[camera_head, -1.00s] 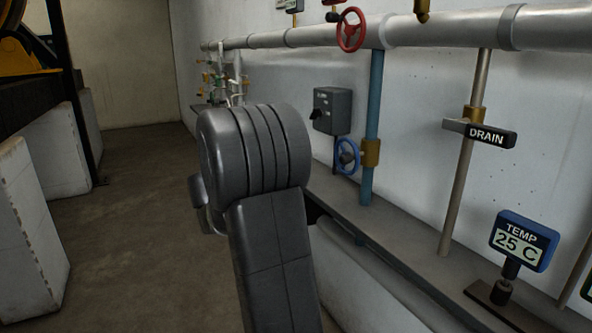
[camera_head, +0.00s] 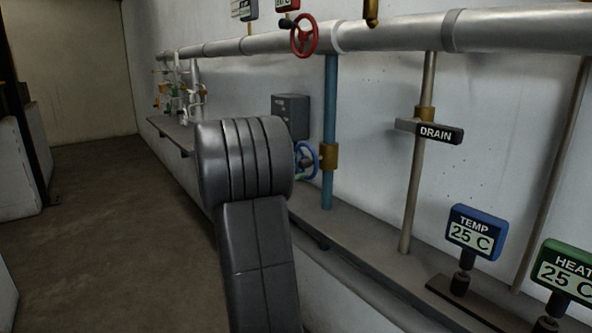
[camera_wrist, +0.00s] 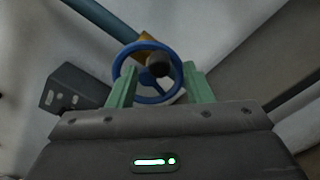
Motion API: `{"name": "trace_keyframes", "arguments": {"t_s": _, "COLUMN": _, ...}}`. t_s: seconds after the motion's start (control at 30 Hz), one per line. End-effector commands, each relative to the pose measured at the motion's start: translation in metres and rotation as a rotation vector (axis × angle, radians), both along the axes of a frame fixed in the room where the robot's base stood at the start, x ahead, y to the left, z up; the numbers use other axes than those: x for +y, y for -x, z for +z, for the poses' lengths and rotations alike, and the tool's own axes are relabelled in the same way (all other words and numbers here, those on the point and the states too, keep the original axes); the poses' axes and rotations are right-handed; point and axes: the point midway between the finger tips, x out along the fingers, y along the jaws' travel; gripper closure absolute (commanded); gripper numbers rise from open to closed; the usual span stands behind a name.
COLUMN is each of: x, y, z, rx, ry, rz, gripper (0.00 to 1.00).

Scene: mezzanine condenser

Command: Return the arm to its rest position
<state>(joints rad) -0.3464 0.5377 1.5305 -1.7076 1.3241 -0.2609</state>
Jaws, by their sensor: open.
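My gripper (camera_wrist: 160,67) shows in the wrist view as two green fingers, apart and empty between the tips. A blue handwheel (camera_wrist: 178,72) with a dark knob shows beyond and between the fingers. I cannot tell whether they touch it. The blue handwheel (camera_head: 313,161) shows just right of my arm there, partly hidden, on a blue vertical pipe (camera_head: 329,110) with a brass fitting.
A grey box (camera_head: 291,112) is on the wall behind the arm. A red handwheel (camera_head: 304,36) sits on the long overhead pipe (camera_head: 400,36). A DRAIN lever (camera_head: 435,133) and a TEMP display (camera_head: 474,232) stand at right, above a ledge (camera_head: 345,228). The floor (camera_head: 100,215) at left is open.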

Motion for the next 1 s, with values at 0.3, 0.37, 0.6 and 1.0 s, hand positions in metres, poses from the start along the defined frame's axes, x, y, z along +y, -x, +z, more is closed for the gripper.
{"name": "trace_keyframes", "arguments": {"t_s": 0.3, "x": -0.013, "y": -0.010, "z": 0.001, "rx": 0.002, "ry": 0.002, "rz": 0.001, "gripper": 0.54}}
{"name": "trace_keyframes", "arguments": {"t_s": 0.37, "x": -0.013, "y": -0.010, "z": 0.001, "rx": 0.003, "ry": 0.003, "rz": 0.001, "gripper": 0.54}}
{"name": "trace_keyframes", "arguments": {"t_s": 0.6, "x": -0.012, "y": -0.009, "z": 0.001, "rx": 0.003, "ry": 0.003, "rz": 0.001, "gripper": 0.54}}
{"name": "trace_keyframes", "arguments": {"t_s": 1.0, "x": 0.034, "y": 0.023, "z": 0.001, "rx": -0.001, "ry": -0.001, "rz": 0.006, "gripper": 0.54}}
